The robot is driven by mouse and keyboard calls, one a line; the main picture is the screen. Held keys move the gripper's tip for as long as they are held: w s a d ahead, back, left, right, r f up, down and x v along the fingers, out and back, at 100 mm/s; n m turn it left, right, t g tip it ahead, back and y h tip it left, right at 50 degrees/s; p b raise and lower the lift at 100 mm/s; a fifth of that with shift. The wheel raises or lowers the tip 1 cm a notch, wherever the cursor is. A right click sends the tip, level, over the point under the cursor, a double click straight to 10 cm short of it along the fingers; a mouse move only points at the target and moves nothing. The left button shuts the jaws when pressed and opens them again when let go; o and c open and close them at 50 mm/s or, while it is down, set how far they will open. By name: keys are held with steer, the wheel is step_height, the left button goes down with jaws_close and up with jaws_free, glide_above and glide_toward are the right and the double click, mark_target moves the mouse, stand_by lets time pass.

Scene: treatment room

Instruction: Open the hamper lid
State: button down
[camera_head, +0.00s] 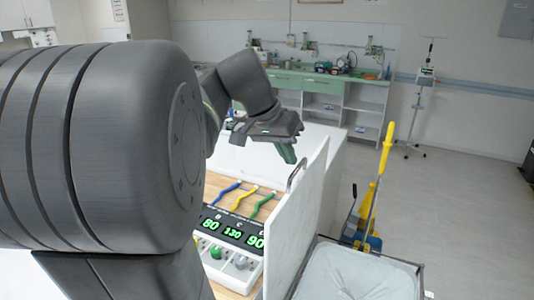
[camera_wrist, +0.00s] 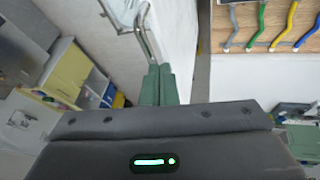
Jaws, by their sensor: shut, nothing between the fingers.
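The hamper (camera_head: 421,268) stands at the bottom right, a dark frame with a pale grey bag in it. Its top is uncovered. A white panel that looks like its lid (camera_head: 300,225) stands upright, slightly tilted, along the hamper's left side. A metal bar handle (camera_head: 297,173) sits at the panel's upper edge. The handle also shows in the wrist view (camera_wrist: 143,38), just beyond my fingertips. My gripper (camera_head: 288,154) is shut and empty, its green fingers pointing down close above the handle. I cannot tell whether they touch it.
Left of the panel is a wooden surface with coloured wavy pieces (camera_head: 244,200) and a console with lit numbers (camera_head: 233,232). A yellow-handled cleaning cart (camera_head: 366,215) stands behind the hamper. Open floor (camera_head: 455,190) lies to the right. A green-fronted counter (camera_head: 310,82) is at the back.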

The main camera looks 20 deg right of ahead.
steer(key=v, duration=0.9)
steer(key=shift+s+r, duration=0.2)
steer(key=shift+r, duration=0.1)
